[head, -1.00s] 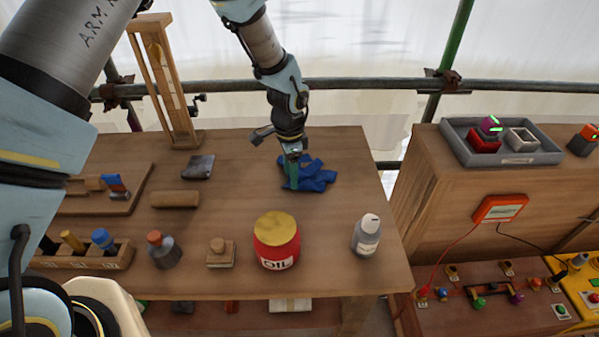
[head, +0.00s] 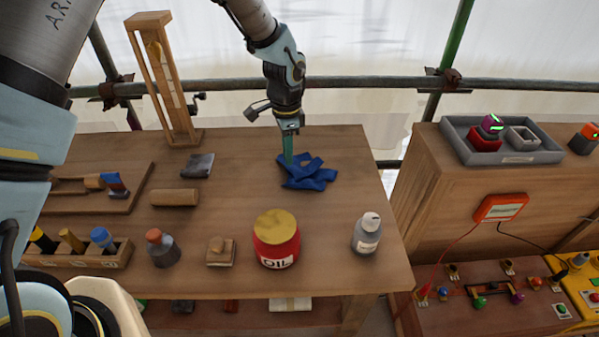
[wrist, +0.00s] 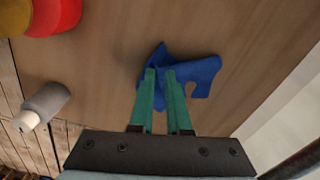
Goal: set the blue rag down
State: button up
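The blue rag (head: 312,178) lies crumpled on the wooden workbench (head: 345,225), towards its back right. In the wrist view the rag (wrist: 204,72) spreads beyond and to the right of the fingertips. My gripper (head: 288,162) points down at the rag's back left edge.
A red oil tin (head: 276,252) and a grey-white bottle (head: 367,234) stand nearer the bench's front. A wooden roller (head: 175,197) and a dark pad (head: 197,166) lie to the left. A tall wooden frame (head: 170,90) stands at the back left. Bare bench surrounds the rag.

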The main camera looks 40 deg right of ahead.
jog(key=shift+w+d+f, duration=0.35)
jog(key=shift+w+d, duration=0.2)
jog(key=shift+w, duration=0.05)
jog(key=shift+w+d+f, duration=0.35)
jog(key=shift+w+d, duration=0.2)
grip_shut()
jog(key=shift+f, duration=1.35)
jog(key=shift+f, duration=0.1)
notch_tip(320, 180, down, 4)
jog(key=b, duration=0.3)
notch_tip(320, 180, up, 9)
jog(key=p, duration=0.3)
jog(key=shift+a, duration=0.1)
